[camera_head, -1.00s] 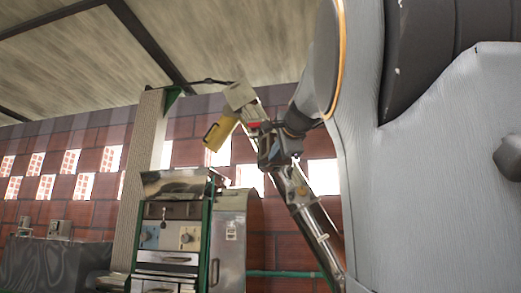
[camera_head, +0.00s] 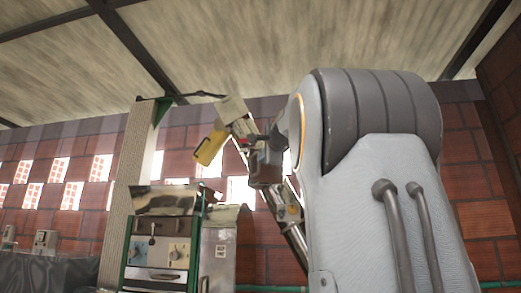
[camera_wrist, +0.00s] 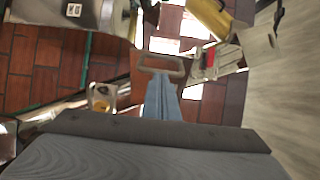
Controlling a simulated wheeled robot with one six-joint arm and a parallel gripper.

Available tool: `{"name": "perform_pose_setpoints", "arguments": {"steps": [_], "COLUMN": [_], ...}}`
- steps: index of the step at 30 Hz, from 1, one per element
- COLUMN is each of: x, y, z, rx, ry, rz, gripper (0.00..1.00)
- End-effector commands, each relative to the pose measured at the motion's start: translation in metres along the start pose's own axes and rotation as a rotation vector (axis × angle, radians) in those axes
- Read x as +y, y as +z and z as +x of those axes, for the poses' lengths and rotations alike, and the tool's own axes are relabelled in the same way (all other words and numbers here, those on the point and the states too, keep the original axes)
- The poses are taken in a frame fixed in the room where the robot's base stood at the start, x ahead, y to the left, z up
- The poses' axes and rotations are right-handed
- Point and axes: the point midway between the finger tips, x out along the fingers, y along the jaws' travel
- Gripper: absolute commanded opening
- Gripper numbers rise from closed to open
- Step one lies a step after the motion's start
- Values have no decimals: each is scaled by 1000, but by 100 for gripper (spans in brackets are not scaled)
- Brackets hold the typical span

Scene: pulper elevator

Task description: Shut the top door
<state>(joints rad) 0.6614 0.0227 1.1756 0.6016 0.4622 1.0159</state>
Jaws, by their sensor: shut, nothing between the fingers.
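The tall elevator (camera_head: 291,211) leans up behind my arm. A yellow part with a dark handle (camera_head: 209,149) hangs at its head, below a pale box (camera_head: 233,108); the yellow part also shows in the wrist view (camera_wrist: 209,16). A boxy brownish part (camera_head: 266,168) is on the elevator lower down. In the wrist view a pale loop handle (camera_wrist: 162,65) is just beyond my fingertips. I cannot tell for certain which part is the top door. My gripper (camera_wrist: 161,80) is shut and empty, close to the loop; contact cannot be told.
A metal machine with knobs (camera_head: 158,250) and a grey cabinet (camera_head: 219,251) stand at lower left, beside a pale column (camera_head: 122,200). A brick wall (camera_head: 482,190) with openings runs behind. The ceiling (camera_head: 270,45) is above.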

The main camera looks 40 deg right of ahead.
Motion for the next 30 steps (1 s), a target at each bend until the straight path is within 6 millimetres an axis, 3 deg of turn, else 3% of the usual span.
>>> {"name": "perform_pose_setpoints", "arguments": {"steps": [7,30], "x": [0,0], "y": [0,7], "z": [20,22], "rx": [0,-6], "ry": [1,1], "rz": [0,-1], "gripper": [0,0]}}
